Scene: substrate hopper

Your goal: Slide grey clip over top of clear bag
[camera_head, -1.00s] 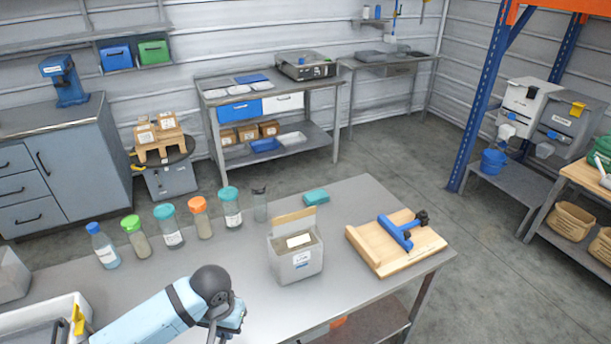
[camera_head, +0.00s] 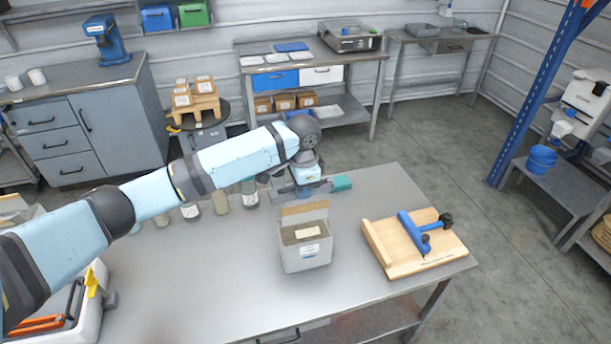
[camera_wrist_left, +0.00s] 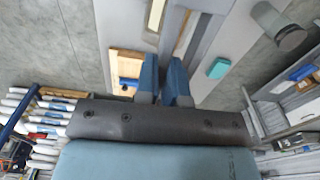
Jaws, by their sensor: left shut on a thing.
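My left gripper (camera_head: 303,190) is over the far part of the metal table, behind the grey bin. It is shut on a long thin grey bar (camera_head: 284,192) that looks like the grey clip. In the left wrist view the blue fingers (camera_wrist_left: 163,84) point away from the camera, with the grey bar (camera_wrist_left: 185,38) extending beyond them. I cannot make out a clear bag in any view. My right gripper is not in view.
A grey bin (camera_head: 305,255) with a cardboard flap stands mid-table. A wooden board with a blue clamp (camera_head: 409,233) lies to its right. A teal box (camera_head: 342,182) is close to my gripper. Several bottles stand behind my left arm. The table front is clear.

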